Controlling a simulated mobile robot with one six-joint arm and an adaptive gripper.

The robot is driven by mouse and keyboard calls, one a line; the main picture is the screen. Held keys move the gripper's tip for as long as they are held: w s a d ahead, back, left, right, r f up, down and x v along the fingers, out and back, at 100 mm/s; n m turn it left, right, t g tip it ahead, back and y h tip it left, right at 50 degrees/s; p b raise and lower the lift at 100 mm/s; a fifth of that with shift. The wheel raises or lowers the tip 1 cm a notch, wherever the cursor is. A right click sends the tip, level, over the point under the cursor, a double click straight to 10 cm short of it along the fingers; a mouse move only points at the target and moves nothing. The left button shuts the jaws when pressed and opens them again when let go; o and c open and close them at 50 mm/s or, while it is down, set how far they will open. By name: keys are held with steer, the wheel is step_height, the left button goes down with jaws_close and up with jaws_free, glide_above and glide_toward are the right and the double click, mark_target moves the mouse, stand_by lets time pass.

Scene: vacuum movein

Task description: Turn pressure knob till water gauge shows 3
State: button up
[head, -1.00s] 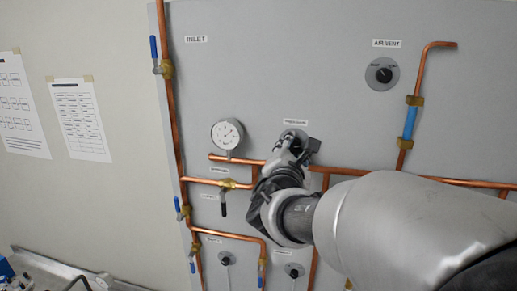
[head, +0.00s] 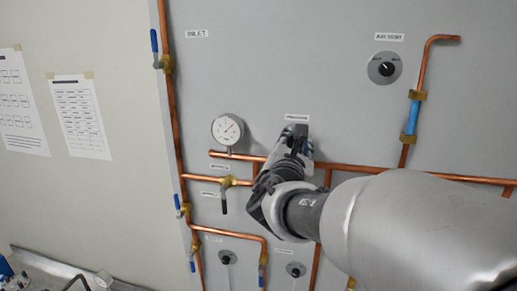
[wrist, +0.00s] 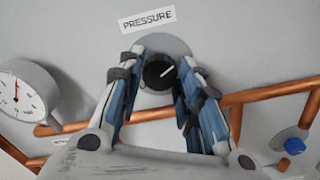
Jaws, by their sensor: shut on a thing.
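The black pressure knob (wrist: 159,73) sits on a grey round plate under the PRESSURE label (wrist: 147,18) in the wrist view. A white line on the knob points up and to the right. My gripper (wrist: 158,82) is shut on the knob, one finger on each side; in the head view my gripper (head: 296,143) hides the knob. The round water gauge (head: 228,130) is left of it. The gauge also shows at the left edge of the wrist view (wrist: 20,92), with a red needle; its reading is too small to tell.
Copper pipes (head: 350,169) run across the panel just below the knob. A blue-handled valve (head: 154,44) is at upper left, and the AIR VENT knob (head: 385,68) at upper right. A small black-handled valve (head: 223,200) hangs below the gauge.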

steer(key=n, duration=1.2)
steer(key=shift+n, duration=0.3)
stand_by(0.4)
steer(key=o, duration=1.1)
steer(key=shift+c, duration=0.2)
steer(key=shift+a, duration=0.1)
steer(key=v, duration=1.2)
